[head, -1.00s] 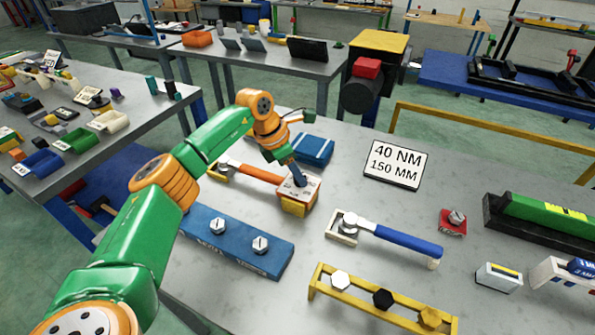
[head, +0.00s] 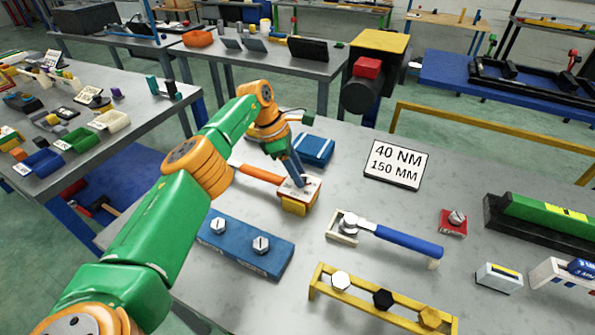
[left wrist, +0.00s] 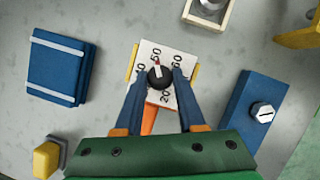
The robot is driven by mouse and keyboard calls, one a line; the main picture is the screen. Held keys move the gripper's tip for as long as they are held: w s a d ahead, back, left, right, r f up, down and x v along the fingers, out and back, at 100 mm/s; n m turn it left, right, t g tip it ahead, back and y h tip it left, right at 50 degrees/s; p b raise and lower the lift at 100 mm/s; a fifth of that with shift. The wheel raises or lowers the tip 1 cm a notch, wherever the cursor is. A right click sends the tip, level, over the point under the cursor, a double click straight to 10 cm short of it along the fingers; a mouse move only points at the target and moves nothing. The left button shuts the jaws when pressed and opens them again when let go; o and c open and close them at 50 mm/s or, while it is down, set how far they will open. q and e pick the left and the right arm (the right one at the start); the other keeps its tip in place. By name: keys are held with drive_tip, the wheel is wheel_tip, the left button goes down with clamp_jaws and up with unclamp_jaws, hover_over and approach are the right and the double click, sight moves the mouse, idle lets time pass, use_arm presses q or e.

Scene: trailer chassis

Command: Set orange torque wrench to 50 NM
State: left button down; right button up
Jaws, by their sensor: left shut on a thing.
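The orange torque wrench (head: 258,173) lies on the grey table, with a white dial plate (head: 312,186) on a yellow and orange block at its right end. In the left wrist view the dial plate (left wrist: 150,52) carries printed numbers around a black knob (left wrist: 160,80). The knob's pale pointer aims toward the top of the plate; the number at its tip is hard to read. My left gripper (head: 301,182) is above the dial, and the left wrist view shows its blue fingers (left wrist: 160,78) shut on the knob, one on each side. My right gripper is not in view.
A sign (head: 396,164) reads 40 NM, 150 MM. A blue-handled wrench (head: 408,241) and a yellow rack (head: 380,303) with bolts stand at the right front. A blue block (head: 236,244) with two bolts is in front of the dial. A blue box (head: 314,149) lies behind it.

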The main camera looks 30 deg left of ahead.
sight(287, 185)
use_arm(q)
drive_tip(key=c, duration=0.5)
unclamp_jaws()
drive_tip(key=v, duration=0.7)
drive_tip(key=shift+p, duration=0.35)
